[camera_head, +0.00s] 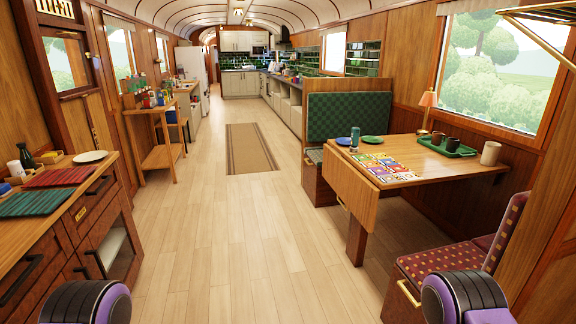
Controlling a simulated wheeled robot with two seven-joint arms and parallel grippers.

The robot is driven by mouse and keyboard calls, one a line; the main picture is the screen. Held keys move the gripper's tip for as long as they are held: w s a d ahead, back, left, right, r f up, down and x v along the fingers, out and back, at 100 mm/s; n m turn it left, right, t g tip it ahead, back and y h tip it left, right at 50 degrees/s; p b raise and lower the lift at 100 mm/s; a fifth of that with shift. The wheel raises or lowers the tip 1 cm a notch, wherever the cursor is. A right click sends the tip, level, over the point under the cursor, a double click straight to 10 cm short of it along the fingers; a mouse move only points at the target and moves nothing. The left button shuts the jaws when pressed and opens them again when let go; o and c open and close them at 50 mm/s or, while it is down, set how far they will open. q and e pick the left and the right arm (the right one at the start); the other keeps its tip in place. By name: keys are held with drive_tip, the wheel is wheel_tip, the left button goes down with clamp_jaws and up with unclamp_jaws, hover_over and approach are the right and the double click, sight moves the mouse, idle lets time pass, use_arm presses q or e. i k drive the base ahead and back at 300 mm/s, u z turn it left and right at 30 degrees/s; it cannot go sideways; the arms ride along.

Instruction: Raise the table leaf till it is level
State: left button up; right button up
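The wooden table (452,171) stands at the right, under the window. Its leaf (350,192) hangs down steeply from the table's aisle-side end. A small brass-coloured piece (341,204) shows at the leaf's lower left edge; I cannot tell whether it belongs to the leaf. A table leg (357,243) shows below the leaf. Neither gripper is in view; only black and purple parts of my arms show at the bottom edge.
Colourful cards (381,167), a can (355,138), green plates (372,139), a green tray (447,147) with cups, and a lamp (427,105) stand on the table. A green bench (347,118) and a red patterned seat (448,267) flank it. The aisle floor (252,235) is clear.

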sight(360, 196)
drive_tip(key=u, duration=0.05)
drive_tip(key=i, duration=2.55)
drive_tip(key=z, duration=0.25)
drive_tip(key=i, duration=1.35)
drive_tip(key=z, duration=0.2)
